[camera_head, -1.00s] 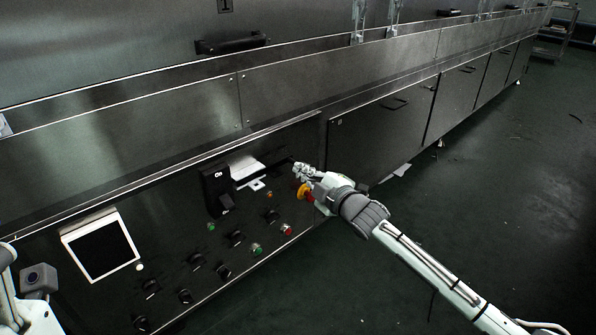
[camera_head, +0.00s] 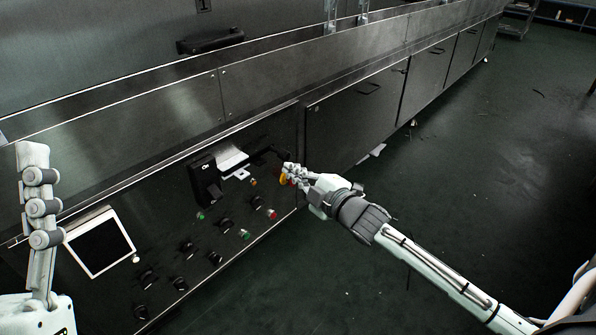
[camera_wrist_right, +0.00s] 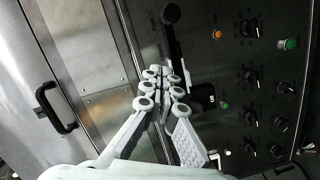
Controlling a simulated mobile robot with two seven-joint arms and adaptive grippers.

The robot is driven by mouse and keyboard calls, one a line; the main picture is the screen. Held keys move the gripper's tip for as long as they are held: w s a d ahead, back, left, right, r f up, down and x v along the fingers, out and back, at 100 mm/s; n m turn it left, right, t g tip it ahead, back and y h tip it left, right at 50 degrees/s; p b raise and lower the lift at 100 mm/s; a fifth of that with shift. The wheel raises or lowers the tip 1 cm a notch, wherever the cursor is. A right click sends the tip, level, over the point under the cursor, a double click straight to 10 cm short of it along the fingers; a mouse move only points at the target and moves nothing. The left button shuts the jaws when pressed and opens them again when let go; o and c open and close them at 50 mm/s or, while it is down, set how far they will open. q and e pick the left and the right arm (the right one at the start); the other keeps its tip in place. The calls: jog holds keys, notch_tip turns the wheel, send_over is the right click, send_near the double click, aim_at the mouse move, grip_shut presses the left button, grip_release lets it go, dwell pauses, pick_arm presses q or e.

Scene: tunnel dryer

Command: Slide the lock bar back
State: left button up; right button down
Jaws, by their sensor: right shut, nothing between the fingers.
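A black bar with a round knob (camera_wrist_right: 171,14) lies along the dark control panel in the right wrist view; I take it as the lock bar. In the head view, a dark bar (camera_head: 268,152) runs right from a pale metal plate (camera_head: 232,160) beside the black switch box (camera_head: 204,182) marked "On". My right gripper (camera_head: 289,169) is shut and empty, in front of the panel just below the bar's right end. In the right wrist view its fingers (camera_wrist_right: 164,80) cover part of the bar's lower end. I cannot tell whether they touch it. My left gripper (camera_head: 35,160) is raised at the left, its jaws unclear.
A yellow and red button (camera_head: 283,178) is partly hidden by my right gripper. Several knobs and coloured buttons cover the panel below, with a screen (camera_head: 98,242) at the left. Cabinet doors (camera_head: 357,122) extend right. The floor (camera_head: 460,200) at right is open.

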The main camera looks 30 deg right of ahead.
pick_arm(q)
jog(key=shift+w+d+f+g, duration=0.2)
jog(key=shift+w+f+g, duration=0.1)
jog(key=shift+w+g, duration=0.1)
pick_arm(e)
jog(key=shift+s+d+r, duration=0.1)
jog(key=shift+s+d, duration=0.1)
jog(key=shift+s, duration=0.9)
